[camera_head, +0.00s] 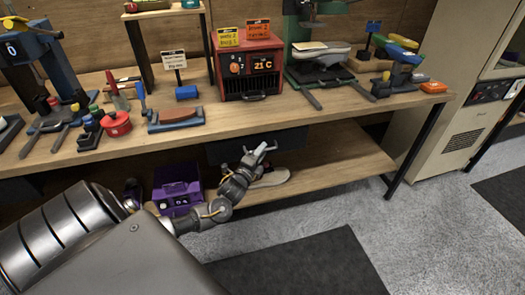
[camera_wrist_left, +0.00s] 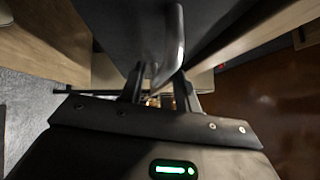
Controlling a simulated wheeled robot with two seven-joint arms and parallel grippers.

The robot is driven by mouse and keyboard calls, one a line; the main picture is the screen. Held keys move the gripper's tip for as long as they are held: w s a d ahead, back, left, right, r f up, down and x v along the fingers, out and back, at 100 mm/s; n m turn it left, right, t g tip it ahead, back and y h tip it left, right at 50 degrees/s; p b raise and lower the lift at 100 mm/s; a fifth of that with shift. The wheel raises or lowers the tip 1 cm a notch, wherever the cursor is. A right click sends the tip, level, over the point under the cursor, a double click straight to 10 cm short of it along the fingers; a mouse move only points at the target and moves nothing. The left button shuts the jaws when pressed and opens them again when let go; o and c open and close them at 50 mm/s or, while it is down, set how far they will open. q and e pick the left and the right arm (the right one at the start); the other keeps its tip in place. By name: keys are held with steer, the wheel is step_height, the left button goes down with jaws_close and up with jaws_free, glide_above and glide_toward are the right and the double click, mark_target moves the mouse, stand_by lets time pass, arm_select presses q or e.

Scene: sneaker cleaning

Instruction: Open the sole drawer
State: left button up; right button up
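The sole drawer (camera_head: 225,150) is a dark box front under the workbench top, near its middle. In the left wrist view its dark face (camera_wrist_left: 120,25) fills the upper part, with a curved metal handle (camera_wrist_left: 175,40) on it. My left gripper (camera_head: 266,148) is in front of the drawer. In the left wrist view its two fingers (camera_wrist_left: 158,82) stand apart, with the lower end of the handle between them. I cannot tell whether either finger touches the handle. The drawer looks closed. My right gripper is in neither view.
The workbench (camera_head: 330,112) carries a red heater box (camera_head: 248,70), a green press (camera_head: 305,45) and several tools. On the lower shelf (camera_head: 335,170) are a purple box (camera_head: 177,187) and a pale shoe (camera_head: 272,177). A beige cabinet (camera_head: 440,110) stands right.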

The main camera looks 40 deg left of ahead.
arm_select(q)
steer(key=shift+w+a+r, duration=0.1)
steer(key=shift+w, duration=0.5)
jaws_close()
